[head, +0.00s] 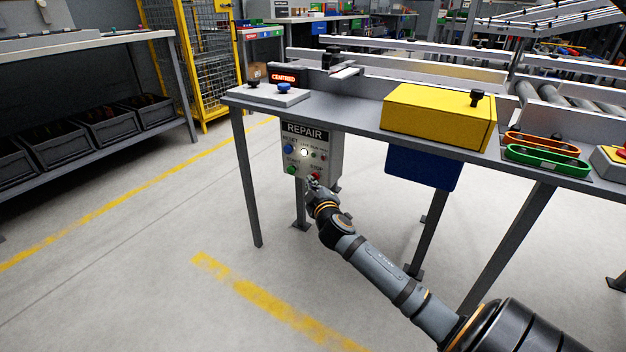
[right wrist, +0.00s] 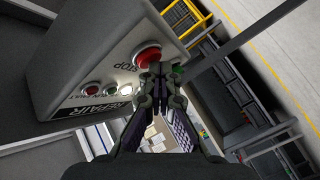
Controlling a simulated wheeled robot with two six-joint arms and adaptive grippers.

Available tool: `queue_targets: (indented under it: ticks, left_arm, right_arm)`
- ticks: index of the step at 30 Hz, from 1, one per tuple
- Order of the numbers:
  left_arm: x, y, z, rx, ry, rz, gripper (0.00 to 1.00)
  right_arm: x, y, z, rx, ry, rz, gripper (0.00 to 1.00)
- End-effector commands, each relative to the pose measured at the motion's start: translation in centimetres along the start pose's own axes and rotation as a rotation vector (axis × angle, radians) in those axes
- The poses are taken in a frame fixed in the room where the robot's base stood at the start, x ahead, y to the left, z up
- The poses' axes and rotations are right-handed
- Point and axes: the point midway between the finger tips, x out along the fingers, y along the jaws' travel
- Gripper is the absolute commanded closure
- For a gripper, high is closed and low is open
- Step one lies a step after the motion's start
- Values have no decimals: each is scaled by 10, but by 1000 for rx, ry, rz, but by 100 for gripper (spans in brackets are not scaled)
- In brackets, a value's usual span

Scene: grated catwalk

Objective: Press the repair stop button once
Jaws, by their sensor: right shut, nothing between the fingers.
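The grey repair control box (head: 325,150), labelled REPAIR, hangs under the front edge of the workbench. It also fills the upper left of the right wrist view (right wrist: 85,50). Its red stop button (head: 316,176) sits at the lower right of the panel; in the right wrist view the button (right wrist: 148,54) shows large beside the word STOP. My right gripper (head: 312,183) is shut and empty, its fingertips (right wrist: 160,70) right at the button and partly covering it. I cannot tell whether they touch. My left gripper is out of view.
The panel also has a blue button (head: 289,148), a lit white one (head: 304,152) and a green one (head: 292,169). Above, the workbench (head: 345,111) carries a yellow box (head: 430,110) and green and orange handles. Bench legs stand either side; open floor lies in front.

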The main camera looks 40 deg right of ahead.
Motion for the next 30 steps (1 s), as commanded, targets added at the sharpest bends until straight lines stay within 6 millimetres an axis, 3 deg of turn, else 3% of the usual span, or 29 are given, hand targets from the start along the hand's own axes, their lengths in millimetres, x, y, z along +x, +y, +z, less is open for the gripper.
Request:
queue_targets:
  ticks: [9, 20, 30]
  left_arm:
    - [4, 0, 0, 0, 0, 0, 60]
    - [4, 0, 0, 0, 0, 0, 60]
    - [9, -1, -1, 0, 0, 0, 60]
  right_arm:
    - [-13, -9, -9, 1, -1, -1, 100]
    - [-15, -11, -11, 1, 0, 0, 100]
    - [-38, -28, -27, 5, -1, -2, 100]
